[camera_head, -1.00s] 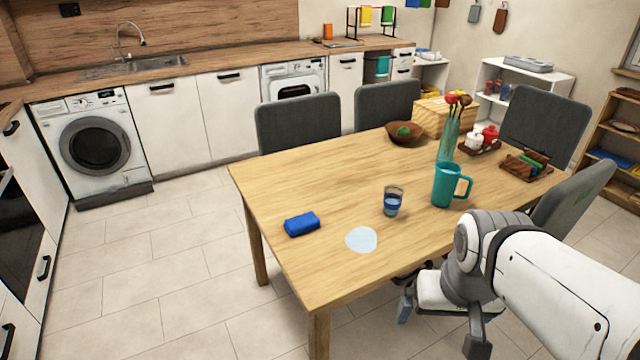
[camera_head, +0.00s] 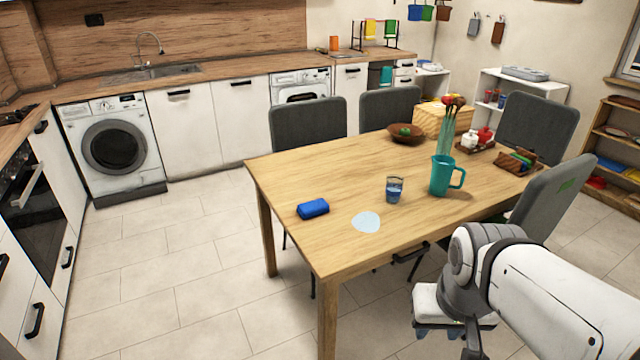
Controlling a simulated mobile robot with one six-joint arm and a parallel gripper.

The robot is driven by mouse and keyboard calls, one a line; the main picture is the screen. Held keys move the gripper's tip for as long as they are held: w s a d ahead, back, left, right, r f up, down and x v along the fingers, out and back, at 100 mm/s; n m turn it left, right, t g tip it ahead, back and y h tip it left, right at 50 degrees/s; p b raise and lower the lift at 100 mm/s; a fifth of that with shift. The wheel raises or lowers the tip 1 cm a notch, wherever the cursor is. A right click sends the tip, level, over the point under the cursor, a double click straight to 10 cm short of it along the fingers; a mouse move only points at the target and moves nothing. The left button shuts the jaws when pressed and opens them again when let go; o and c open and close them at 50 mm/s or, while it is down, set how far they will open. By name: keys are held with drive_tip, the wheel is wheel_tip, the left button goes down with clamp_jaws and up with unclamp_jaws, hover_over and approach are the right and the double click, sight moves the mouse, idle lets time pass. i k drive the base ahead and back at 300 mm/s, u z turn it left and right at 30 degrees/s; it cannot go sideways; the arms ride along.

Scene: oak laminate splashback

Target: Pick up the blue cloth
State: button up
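A folded blue cloth (camera_head: 313,208) lies on the wooden table (camera_head: 290,170) near its left front edge. My arm comes in from the lower right, and my gripper (camera_head: 447,333) hangs low in front of the table's near side, to the right of the cloth and well apart from it. The gripper's fingers are partly hidden and small here, so I cannot tell whether they are open or shut. Nothing shows held in it.
A pale puddle-like patch (camera_head: 366,222) lies right of the cloth. A glass (camera_head: 394,189), a teal pitcher (camera_head: 440,176) and a brown bowl (camera_head: 406,134) stand further along the table. Grey chairs (camera_head: 308,122) surround it. The tiled floor (camera_head: 170,260) to the left is clear.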

sight(308, 209)
drive_tip(key=u, duration=1.45)
drive_tip(key=i, duration=3.1)
drive_tip(key=z, duration=3.35)
